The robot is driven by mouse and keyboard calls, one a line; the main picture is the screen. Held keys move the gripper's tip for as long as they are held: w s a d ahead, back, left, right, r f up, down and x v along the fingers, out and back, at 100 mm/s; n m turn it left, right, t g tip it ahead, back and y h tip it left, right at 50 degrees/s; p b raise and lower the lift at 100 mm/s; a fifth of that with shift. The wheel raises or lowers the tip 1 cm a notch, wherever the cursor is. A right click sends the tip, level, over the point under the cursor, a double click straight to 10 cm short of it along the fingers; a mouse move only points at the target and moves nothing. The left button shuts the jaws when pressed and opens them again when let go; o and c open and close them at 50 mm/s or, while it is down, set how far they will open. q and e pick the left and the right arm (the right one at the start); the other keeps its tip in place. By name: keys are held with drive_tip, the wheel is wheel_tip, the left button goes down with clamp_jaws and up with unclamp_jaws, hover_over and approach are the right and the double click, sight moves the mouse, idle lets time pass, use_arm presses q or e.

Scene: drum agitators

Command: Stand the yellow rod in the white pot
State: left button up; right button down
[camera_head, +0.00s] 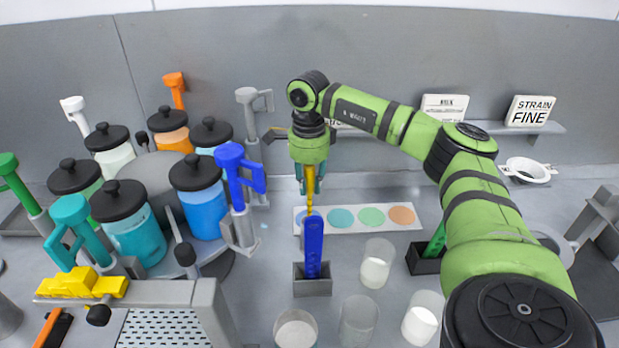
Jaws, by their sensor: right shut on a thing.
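The yellow rod (309,200) is thin and twisted-looking and stands roughly upright. My right gripper (310,180) is shut on its upper part. The rod's lower end is at the top of a tall blue block (313,247); I cannot tell whether it is inside, touching or in front. A pot with white contents and a black lid (113,157) stands at the back left, well away from my right gripper. My left gripper is not in view.
The blue block stands in a grey holder (312,287). Several cups, one of them whitish (375,268), stand to the right. Lidded teal (137,238) and blue (205,210) pots crowd the left. A colour-dot strip (360,217) lies behind the blue block.

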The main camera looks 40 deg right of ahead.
drive_tip(key=shift+f, duration=0.1)
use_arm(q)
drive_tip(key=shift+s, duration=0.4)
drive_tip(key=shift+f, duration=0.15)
use_arm(e)
drive_tip(key=shift+f, duration=0.1)
drive_tip(key=c, duration=1.1)
unclamp_jaws()
